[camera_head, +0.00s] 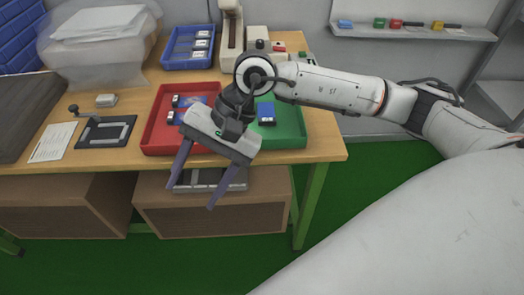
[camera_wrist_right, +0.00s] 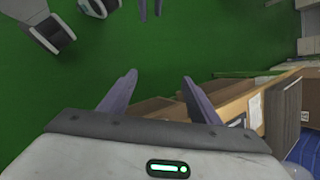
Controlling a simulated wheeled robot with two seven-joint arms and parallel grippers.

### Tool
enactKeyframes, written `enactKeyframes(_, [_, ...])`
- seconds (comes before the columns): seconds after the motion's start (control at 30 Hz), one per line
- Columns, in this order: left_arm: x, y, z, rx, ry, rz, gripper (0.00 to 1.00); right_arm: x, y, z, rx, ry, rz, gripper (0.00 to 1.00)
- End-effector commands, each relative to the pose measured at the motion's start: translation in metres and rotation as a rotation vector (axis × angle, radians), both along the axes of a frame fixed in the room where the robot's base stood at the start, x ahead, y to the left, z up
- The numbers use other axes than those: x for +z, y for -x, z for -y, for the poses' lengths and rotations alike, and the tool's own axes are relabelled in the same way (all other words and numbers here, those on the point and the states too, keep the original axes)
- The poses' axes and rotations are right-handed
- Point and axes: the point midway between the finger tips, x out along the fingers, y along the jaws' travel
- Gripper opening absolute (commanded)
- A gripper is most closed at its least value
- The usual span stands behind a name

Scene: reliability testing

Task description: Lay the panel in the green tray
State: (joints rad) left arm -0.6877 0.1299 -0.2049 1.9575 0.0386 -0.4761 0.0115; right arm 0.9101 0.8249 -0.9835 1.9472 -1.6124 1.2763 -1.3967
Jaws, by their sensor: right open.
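The green tray (camera_head: 297,141) sits on the wooden table at its right part, partly covered by my right wrist. A small blue panel (camera_head: 267,118) with a dark part and a white end lies inside it. The red tray (camera_head: 158,147) stands just left of it and holds small blue-and-dark pieces (camera_head: 185,101), partly hidden by my gripper. My right gripper (camera_head: 190,197) is open and empty, its fingers pointing down past the table's front edge. In the right wrist view its fingers (camera_wrist_right: 160,76) are apart with green floor between them.
A blue bin (camera_head: 188,62) with pieces stands behind the red tray. A dark fixture with a handle (camera_head: 106,132) and a paper sheet (camera_head: 53,143) lie at left. A white machine (camera_head: 231,35) stands at the back. Wooden boxes (camera_head: 70,208) are under the table.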

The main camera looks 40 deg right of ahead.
Motion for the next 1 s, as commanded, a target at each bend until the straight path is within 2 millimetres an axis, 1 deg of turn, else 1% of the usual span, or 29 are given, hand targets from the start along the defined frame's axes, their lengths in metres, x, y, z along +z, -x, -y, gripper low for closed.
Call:
enactKeyframes(0.03, [0.0,0.0,0.0,0.0,0.0,0.0,0.46,0.003,0.024,-0.044,-0.064,-0.187,-0.153,0.57])
enactKeyframes(0.07, [0.0,0.0,0.0,0.0,0.0,0.0,0.46,0.011,0.034,-0.066,-0.116,-0.296,-0.248,0.57])
enactKeyframes(0.1, [0.0,0.0,0.0,0.0,0.0,0.0,0.46,0.026,0.044,-0.091,-0.191,-0.437,-0.385,0.57])
enactKeyframes(0.17, [0.0,0.0,0.0,0.0,0.0,0.0,0.46,0.05,0.051,-0.118,-0.315,-0.638,-0.609,0.57])
enactKeyframes(0.2, [0.0,0.0,0.0,0.0,0.0,0.001,0.46,0.066,0.049,-0.129,-0.405,-0.765,-0.768,0.57])
enactKeyframes(0.23, [0.0,0.0,0.0,0.0,0.0,0.001,0.46,0.077,0.045,-0.134,-0.476,-0.856,-0.892,0.57])
enactKeyframes(0.27, [0.0,0.0,0.0,0.0,0.0,0.001,0.46,0.086,0.039,-0.136,-0.55,-0.945,-1.022,0.57])
enactKeyframes(0.3, [0.0,0.0,0.0,0.0,0.0,0.001,0.46,0.094,0.027,-0.133,-0.653,-1.058,-1.198,0.57])
enactKeyframes(0.37, [0.001,0.0,0.0,0.0,0.0,0.001,0.46,0.095,0.005,-0.121,-0.815,-1.217,-1.47,0.57])
enactKeyframes(0.4, [0.001,0.0,0.0,0.0,0.0,0.001,0.46,0.088,-0.01,-0.107,-0.927,-1.317,-1.657,0.57])
enactKeyframes(0.43, [0.001,0.0,0.0,0.0,0.0,0.001,0.46,0.078,-0.021,-0.095,-1.014,-1.39,-1.799,0.57])
enactKeyframes(0.47, [0.0,0.0,0.0,0.0,0.0,0.001,0.46,0.064,-0.031,-0.082,-1.102,-1.461,-1.942,0.57])
enactKeyframes(0.5, [0.0,0.0,0.0,0.0,0.0,0.001,0.46,0.04,-0.04,-0.062,-1.224,-1.552,-2.133,0.57])
enactKeyframes(0.53, [0.001,-0.001,0.0,0.0,0.0,0.001,0.46,0.017,-0.044,-0.047,-1.315,-1.62,-2.277,0.57])
enactKeyframes(0.57, [0.001,-0.001,0.0,0.0,0.0,0.001,0.46,-0.008,-0.045,-0.031,1.298,1.553,2.231,0.57])
enactKeyframes(0.6, [0.001,-0.001,0.0,0.0,0.0,0.001,0.46,-0.045,-0.04,-0.011,1.215,1.403,2.065,0.57])
enactKeyframes(0.63, [0.001,-0.001,0.0,0.0,0.0,0.002,0.46,-0.071,-0.033,0.002,1.155,1.307,1.951,0.57])
enactKeyframes(0.67, [0.001,-0.001,0.0,0.0,0.0,0.002,0.46,-0.097,-0.023,0.014,1.097,1.22,1.842,0.57])
enactKeyframes(0.7, [0.001,-0.001,0.0,0.0,0.0,0.002,0.46,-0.129,-0.007,0.027,1.026,1.119,1.707,0.57])
enactKeyframes(0.77, [0.001,-0.001,0.0,0.0,0.0,0.002,0.46,-0.17,0.02,0.042,0.93,0.992,1.527,0.57])
enactKeyframes(0.8, [0.001,-0.001,0.0,0.0,0.0,0.002,0.46,-0.193,0.04,0.049,0.873,0.922,1.421,0.57])
enactKeyframes(0.9, [0.001,-0.001,0.0,0.0,0.0,0.002,0.46,-0.233,0.083,0.06,0.762,0.795,1.221,0.57])
enactKeyframes(1.0, [0.001,-0.001,0.0,0.0,0.001,0.003,0.46,-0.254,0.11,0.064,0.698,0.727,1.104,0.57])
